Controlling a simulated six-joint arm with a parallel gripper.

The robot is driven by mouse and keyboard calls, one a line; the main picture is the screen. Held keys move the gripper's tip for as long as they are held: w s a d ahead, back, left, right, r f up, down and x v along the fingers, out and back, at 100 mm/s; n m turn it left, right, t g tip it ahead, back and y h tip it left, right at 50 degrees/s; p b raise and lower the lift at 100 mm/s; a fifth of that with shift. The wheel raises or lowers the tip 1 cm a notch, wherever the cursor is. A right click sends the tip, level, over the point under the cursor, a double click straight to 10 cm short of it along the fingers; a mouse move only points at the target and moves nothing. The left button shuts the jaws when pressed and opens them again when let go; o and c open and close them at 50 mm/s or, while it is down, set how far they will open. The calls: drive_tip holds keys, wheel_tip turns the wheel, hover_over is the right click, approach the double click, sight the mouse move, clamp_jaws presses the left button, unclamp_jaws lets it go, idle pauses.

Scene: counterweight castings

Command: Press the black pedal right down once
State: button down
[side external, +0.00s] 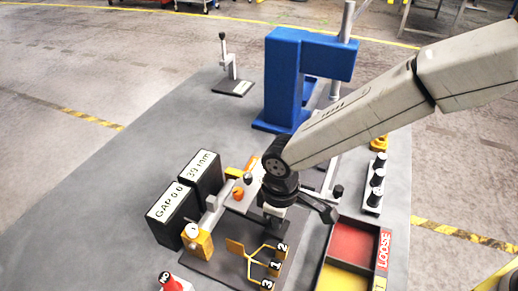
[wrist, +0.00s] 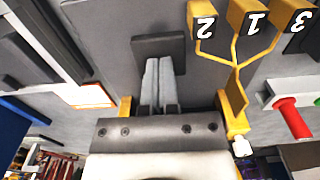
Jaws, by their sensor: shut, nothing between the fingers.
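A dark, near-black square pad (wrist: 158,44), which looks like the pedal, lies just beyond my fingertips in the wrist view. My gripper (wrist: 160,62) is shut and empty, with its two grey fingers together and their tips overlapping the pad's lower edge in the picture. I cannot tell whether the tips touch it or how far it is pressed. In the side view my gripper (side external: 272,226) points down over the dark base plate (side external: 222,270), and it and the wrist hide the pad's spot, so I cannot pick the pad out there.
Yellow branching markers (side external: 275,264) numbered 1, 2 and 3 stand close by. Two dark labelled boxes (side external: 186,198) are left of the gripper. A red and yellow bin (side external: 352,247) is to its right. A blue press frame (side external: 284,85) stands behind. The table's left side is clear.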

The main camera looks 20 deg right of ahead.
drive_tip(key=shift+f, duration=0.8)
wheel_tip(320, 180, up, 9)
idle(2.0)
